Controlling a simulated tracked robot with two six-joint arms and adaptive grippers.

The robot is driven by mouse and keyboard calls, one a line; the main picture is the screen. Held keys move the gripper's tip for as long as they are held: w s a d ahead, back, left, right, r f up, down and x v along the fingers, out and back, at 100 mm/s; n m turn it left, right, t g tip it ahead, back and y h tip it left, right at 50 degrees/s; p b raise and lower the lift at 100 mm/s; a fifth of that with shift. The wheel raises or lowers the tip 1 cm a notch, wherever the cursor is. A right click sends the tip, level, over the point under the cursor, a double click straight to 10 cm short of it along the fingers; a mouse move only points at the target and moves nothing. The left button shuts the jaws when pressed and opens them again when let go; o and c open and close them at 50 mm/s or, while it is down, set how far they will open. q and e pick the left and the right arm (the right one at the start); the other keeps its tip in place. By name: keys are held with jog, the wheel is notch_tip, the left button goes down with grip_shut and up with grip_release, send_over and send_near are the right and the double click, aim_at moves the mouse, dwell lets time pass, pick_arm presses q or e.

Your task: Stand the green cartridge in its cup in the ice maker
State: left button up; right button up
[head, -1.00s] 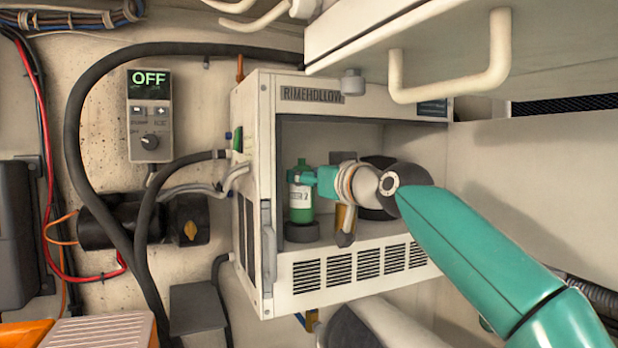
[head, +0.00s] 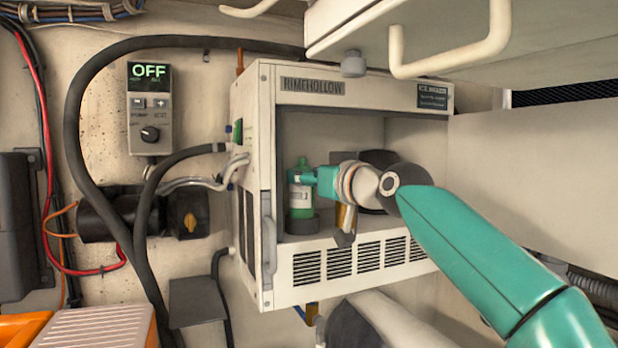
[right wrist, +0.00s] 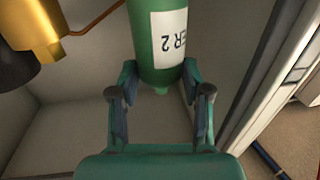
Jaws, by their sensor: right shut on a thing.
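The green cartridge (head: 300,195), with a white label, is upright inside the open ice maker (head: 365,92), at the left of its bay. The dark round cup (head: 302,224) is directly under it. The cartridge's lower end meets the cup's rim and seems to sit inside it; how deep I cannot tell. My right gripper (head: 308,176) reaches in from the right and is shut on the cartridge's upper part. In the right wrist view the cartridge (right wrist: 160,45) is between the fingers (right wrist: 160,95), its label reading upside down. My left gripper is not in view.
A brass-coloured part (right wrist: 32,25) hangs beside the cartridge in the right wrist view. The ice maker's left side wall is close to the cartridge. A shelf with a pale handle (head: 450,60) overhangs the right. A control box reading OFF (head: 150,108) is on the wall.

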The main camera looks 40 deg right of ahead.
jog(key=shift+f+b, duration=0.8)
jog(key=shift+f, duration=0.1)
jog(key=o, duration=1.2)
jog(key=shift+o, duration=0.2)
jog(key=s+a, duration=0.2)
jog(key=s, duration=1)
jog(key=shift+w+d, duration=0.1)
jog(key=s+a+p, duration=0.3)
jog(key=s+p, duration=0.1)
jog(key=s, duration=0.7)
jog(key=shift+s+a+p, duration=0.25)
jog(key=shift+a+p, duration=0.1)
dwell(0.5)
